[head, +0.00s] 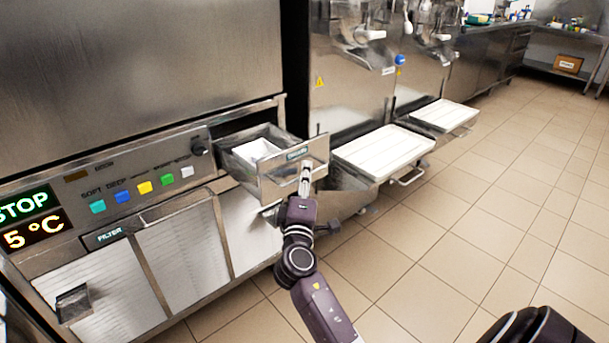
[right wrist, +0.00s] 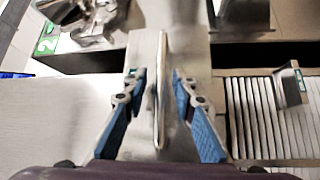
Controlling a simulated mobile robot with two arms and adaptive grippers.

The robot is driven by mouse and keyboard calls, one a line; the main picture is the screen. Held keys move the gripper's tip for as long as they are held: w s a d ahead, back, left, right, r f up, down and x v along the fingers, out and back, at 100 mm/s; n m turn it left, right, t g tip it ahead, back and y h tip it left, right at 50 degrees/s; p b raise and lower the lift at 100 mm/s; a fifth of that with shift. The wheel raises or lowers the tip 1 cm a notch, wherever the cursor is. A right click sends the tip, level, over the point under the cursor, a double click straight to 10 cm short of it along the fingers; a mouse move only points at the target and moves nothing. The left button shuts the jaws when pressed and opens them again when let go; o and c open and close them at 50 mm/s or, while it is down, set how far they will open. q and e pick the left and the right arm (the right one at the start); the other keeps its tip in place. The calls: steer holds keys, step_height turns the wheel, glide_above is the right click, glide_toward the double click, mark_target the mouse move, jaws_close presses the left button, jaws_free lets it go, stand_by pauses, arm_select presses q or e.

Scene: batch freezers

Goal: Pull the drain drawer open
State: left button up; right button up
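The drain drawer (head: 272,185) is pulled out from the front of the steel machine at the left, with a white inner tray (head: 258,149) showing inside it. My right gripper (head: 306,172) is at the drawer's front panel. In the right wrist view, the drawer's long thin handle bar (right wrist: 161,100) lies between the two blue-padded fingers of my right gripper (right wrist: 159,76). The fingers are apart, with a visible gap on each side of the bar. My left gripper is not in view.
The control panel (head: 130,190) with coloured buttons is left of the drawer. Below it is a ribbed filter door (head: 185,255). White drip trays (head: 385,150) jut out from machines at the right. Tiled floor (head: 440,255) is open in front.

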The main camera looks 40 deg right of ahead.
steer(key=v, duration=1.1)
steer(key=shift+s+a, duration=0.2)
